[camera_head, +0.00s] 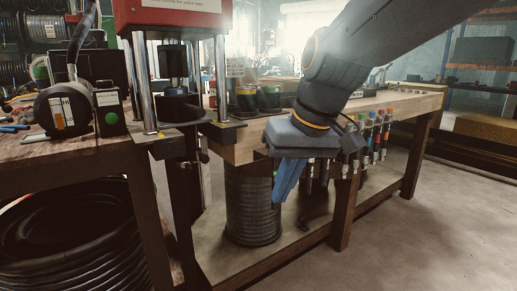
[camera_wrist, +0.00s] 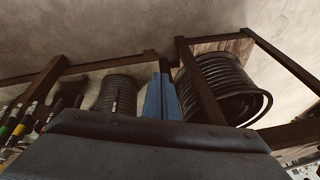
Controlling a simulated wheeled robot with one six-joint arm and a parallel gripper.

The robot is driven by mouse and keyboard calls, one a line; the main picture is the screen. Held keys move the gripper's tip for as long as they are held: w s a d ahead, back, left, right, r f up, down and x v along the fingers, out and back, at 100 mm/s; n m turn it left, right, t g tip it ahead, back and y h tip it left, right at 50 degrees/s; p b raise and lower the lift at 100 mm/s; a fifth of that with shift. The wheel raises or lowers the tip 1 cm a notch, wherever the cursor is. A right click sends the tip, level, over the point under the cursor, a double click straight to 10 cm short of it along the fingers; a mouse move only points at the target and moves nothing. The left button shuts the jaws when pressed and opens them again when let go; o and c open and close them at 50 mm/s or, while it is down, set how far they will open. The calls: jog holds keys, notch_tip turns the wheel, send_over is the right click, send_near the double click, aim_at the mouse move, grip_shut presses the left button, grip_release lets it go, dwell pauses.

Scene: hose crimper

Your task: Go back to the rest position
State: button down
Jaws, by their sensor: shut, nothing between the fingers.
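My gripper (camera_head: 287,182) hangs from my dark arm in front of the workbench's front edge, with its blue fingers pointing down. In the wrist view the blue fingers (camera_wrist: 161,98) lie together, shut with nothing between them. The hose crimper (camera_head: 178,75), with a red top and chrome columns, stands to the left of my gripper, apart from it. No object touches the fingers in either view. Part of the bench is hidden behind my arm.
The wooden workbench (camera_head: 415,104) has several hose fittings (camera_head: 376,135) hanging along its front edge. A ribbed hose coil (camera_head: 252,207) stands on the lower shelf, and a large black coil (camera_head: 70,240) lies at the lower left. The concrete floor (camera_head: 430,240) at the right is clear.

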jog(key=s+d+f+m+g+h, duration=0.1)
jog(key=s+d+f+g+h, duration=0.3)
jog(key=s+f, duration=0.9)
jog(key=d+r+m+t+y+p, duration=0.1)
jog(key=d+r+m+p, duration=0.2)
jog(key=d+r+p, duration=0.7)
jog(key=r+p, duration=0.2)
jog(key=p, duration=0.7)
jog(key=shift+s+d, duration=0.15)
jog(key=shift+d, duration=0.2)
